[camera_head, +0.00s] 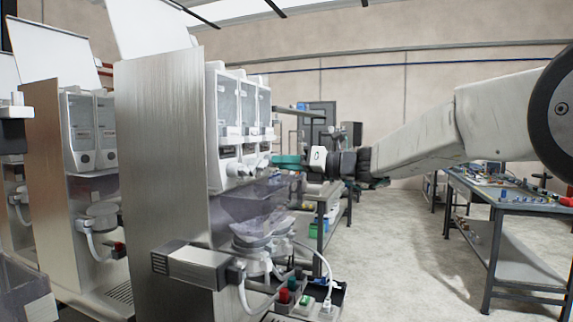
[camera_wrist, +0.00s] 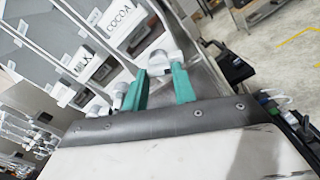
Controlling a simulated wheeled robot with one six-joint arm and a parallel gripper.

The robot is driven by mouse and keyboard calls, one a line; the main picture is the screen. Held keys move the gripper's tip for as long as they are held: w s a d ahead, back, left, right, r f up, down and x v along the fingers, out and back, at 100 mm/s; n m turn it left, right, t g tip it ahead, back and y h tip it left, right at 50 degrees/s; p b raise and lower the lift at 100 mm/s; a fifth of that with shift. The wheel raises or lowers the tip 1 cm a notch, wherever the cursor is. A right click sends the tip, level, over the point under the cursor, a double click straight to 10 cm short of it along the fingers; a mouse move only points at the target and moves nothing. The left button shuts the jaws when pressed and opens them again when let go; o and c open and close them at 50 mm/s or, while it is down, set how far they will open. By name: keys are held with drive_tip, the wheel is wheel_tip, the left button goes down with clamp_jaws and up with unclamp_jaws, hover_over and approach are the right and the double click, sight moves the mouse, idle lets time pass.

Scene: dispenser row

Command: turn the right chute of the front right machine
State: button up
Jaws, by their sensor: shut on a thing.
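The front right machine (camera_head: 160,150) is a tall steel-sided dispenser with a row of clear canisters on its right face. White chutes (camera_head: 238,170) stick out below the canisters. My gripper (camera_head: 276,160), with teal fingers, reaches in from the right to the chute at the row's far end. In the wrist view, my gripper (camera_wrist: 160,76) has its fingers on either side of the white right chute (camera_wrist: 165,52), under the canister labelled COCOA (camera_wrist: 124,26). It is shut on this chute. The fingers partly hide the chute. A neighbouring chute (camera_wrist: 121,92) is just left of the left finger, under the MILK canister.
Another machine (camera_head: 50,150) stands to the left. A workbench (camera_head: 515,205) with small parts stands at right. The floor between is clear.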

idle(0.4)
drive_tip(key=o, duration=1)
drive_tip(key=shift+d, duration=0.1)
drive_tip(key=v, duration=0.7)
drive_tip(key=shift+s+d, duration=0.15)
drive_tip(key=shift+d, duration=0.15)
